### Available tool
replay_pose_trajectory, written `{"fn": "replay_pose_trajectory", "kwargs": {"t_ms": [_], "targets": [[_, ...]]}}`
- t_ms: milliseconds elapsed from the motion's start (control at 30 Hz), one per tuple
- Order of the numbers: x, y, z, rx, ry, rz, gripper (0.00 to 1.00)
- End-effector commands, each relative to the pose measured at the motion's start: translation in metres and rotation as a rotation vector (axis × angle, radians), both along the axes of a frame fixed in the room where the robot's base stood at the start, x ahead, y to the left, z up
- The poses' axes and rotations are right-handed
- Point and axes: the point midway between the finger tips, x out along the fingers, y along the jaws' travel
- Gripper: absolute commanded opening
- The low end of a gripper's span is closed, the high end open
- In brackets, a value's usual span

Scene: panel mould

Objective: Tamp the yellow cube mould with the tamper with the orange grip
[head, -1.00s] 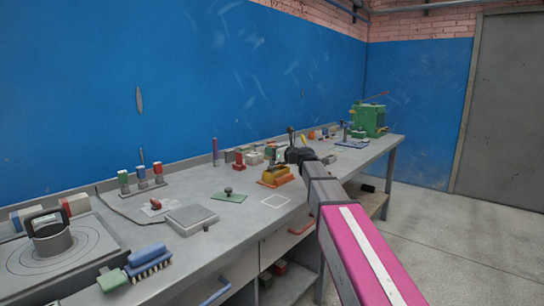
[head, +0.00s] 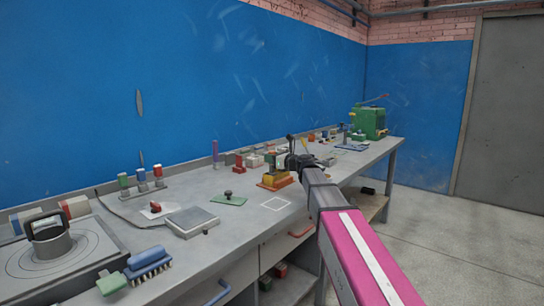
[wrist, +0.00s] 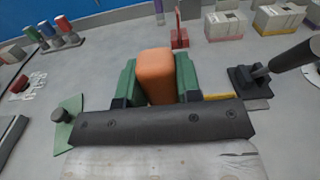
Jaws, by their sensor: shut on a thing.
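The orange grip (wrist: 155,75) of the tamper is held between the green fingers of my gripper (wrist: 155,88) in the wrist view. The tamper's lower end is hidden behind the dark gripper body. In the head view my gripper (head: 299,163) is small and dark, at or just above the far right side of the yellow cube mould (head: 271,179), which has an orange base. A thin yellow strip (wrist: 222,97) shows beside the right finger in the wrist view; I cannot tell whether it belongs to the mould. Whether the tamper touches the mould is not visible.
A black-footed tool with a thick dark handle (wrist: 262,72) stands close to the right finger. A green board with a knob (head: 229,199) lies left of the mould. Several blocks (wrist: 280,18) stand behind. The white-outlined square (head: 275,204) in front is clear.

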Motion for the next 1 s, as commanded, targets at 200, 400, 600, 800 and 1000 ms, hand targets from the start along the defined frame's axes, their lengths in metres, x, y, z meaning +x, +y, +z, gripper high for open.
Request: {"fn": "replay_pose_trajectory", "kwargs": {"t_ms": [200,400,600,800,1000], "targets": [[0.000,0.000,-0.010,0.001,0.000,0.000,0.08],[0.000,0.000,-0.011,0.001,-0.001,0.000,0.08],[0.000,0.000,-0.009,0.001,-0.001,0.000,0.08],[0.000,0.000,0.002,0.000,-0.001,0.000,0.08],[0.000,0.000,0.015,0.001,-0.001,0.000,0.08]]}}
